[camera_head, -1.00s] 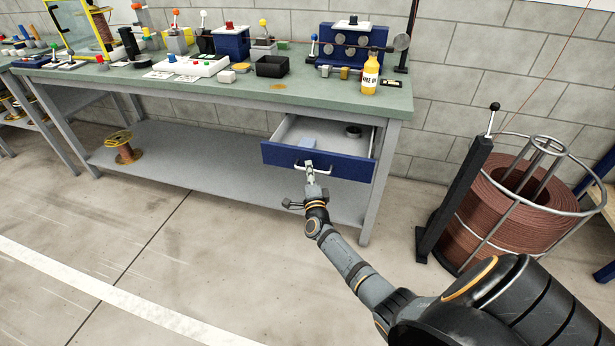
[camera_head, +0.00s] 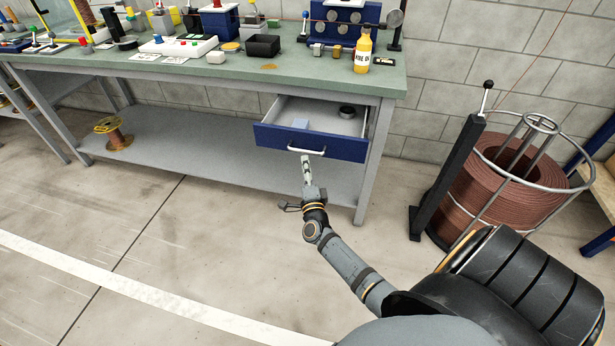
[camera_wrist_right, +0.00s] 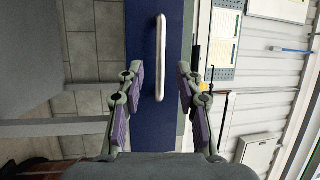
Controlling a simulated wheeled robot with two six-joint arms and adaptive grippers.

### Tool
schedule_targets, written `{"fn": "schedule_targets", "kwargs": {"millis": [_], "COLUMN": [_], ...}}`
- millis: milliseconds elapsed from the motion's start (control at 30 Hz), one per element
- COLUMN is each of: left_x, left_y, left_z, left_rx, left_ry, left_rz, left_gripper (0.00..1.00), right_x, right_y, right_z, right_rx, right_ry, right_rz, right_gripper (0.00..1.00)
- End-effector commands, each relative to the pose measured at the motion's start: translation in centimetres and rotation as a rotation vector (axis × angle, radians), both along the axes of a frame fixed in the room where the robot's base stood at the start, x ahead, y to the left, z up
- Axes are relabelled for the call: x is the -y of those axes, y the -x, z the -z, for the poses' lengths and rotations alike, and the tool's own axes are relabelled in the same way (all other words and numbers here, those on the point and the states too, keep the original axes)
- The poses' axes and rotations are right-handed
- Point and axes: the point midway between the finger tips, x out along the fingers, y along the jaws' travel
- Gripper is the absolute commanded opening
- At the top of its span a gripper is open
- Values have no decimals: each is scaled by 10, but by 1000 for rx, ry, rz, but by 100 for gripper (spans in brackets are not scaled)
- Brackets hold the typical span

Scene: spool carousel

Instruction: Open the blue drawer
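The blue drawer (camera_head: 311,141) under the green-topped workbench is pulled out, and its light interior shows a pale blue block and a dark round ring inside. Its white handle (camera_head: 306,151) is on the front face. My right gripper (camera_head: 306,165) is just in front of and below the handle, apart from it. In the right wrist view the gripper (camera_wrist_right: 160,90) has its two fingers spread wide, with the handle (camera_wrist_right: 160,57) ahead between them and nothing held. My left gripper is not in view.
The workbench top (camera_head: 200,68) carries several objects, including a yellow bottle (camera_head: 363,50) and a black bin (camera_head: 263,46). A spool (camera_head: 114,133) lies on the lower shelf. A black lever post (camera_head: 447,175) and a copper wire coil (camera_head: 505,190) stand right. The floor left of my arm is clear.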

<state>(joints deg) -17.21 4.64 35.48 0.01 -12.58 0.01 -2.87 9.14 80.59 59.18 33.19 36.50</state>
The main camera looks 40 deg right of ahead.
Motion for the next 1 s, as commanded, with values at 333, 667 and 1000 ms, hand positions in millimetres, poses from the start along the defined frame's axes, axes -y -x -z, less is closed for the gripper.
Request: {"fn": "schedule_targets", "kwargs": {"millis": [333,667,1000], "left_x": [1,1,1], "left_y": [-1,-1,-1], "left_z": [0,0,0], "left_rx": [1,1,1], "left_ry": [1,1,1], "left_rz": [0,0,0], "left_gripper": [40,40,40], "right_x": [-22,-23,-33], "right_y": [44,45,48], "right_z": [8,8,51], "right_rx": [0,1,-137], "right_ry": [0,0,92], "right_rz": [1,0,-48], "right_gripper": [36,36,36]}}
